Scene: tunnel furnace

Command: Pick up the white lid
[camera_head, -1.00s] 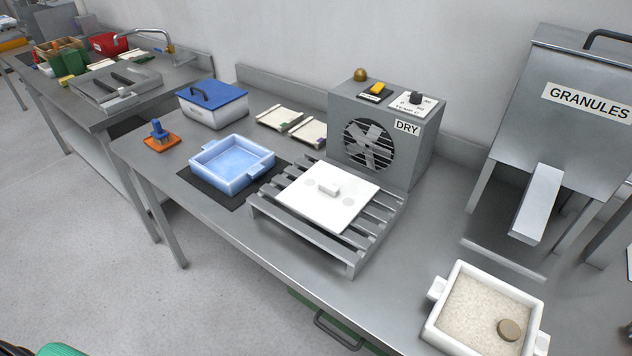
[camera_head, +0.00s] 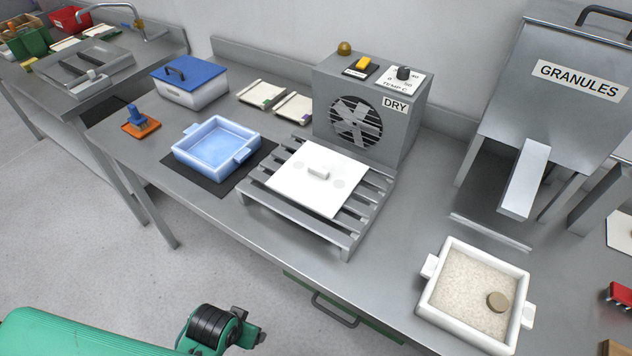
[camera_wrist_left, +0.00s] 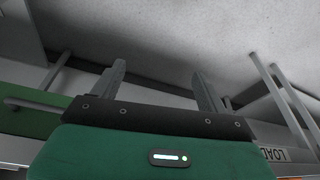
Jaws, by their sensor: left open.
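The white lid (camera_head: 300,194) is a flat square plate with a small block handle (camera_head: 319,173) on top. It lies flat on the slatted grey rack (camera_head: 346,242), in front of the fan unit. My left arm comes in at the bottom left of the head view, well short of the lid, and I cannot make out its fingertips there. In the left wrist view my left gripper (camera_wrist_left: 158,88) is open, with two spread fingers and nothing between them. The lid is not in that view. My right gripper is in neither view.
The DRY fan unit (camera_head: 415,128) stands behind the rack. A blue tray (camera_head: 190,164) is on a dark mat to its left. A white granule-filled tray (camera_head: 430,300) and the GRANULES hopper (camera_head: 558,110) are to the right. Bare bench lies between the rack and white tray.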

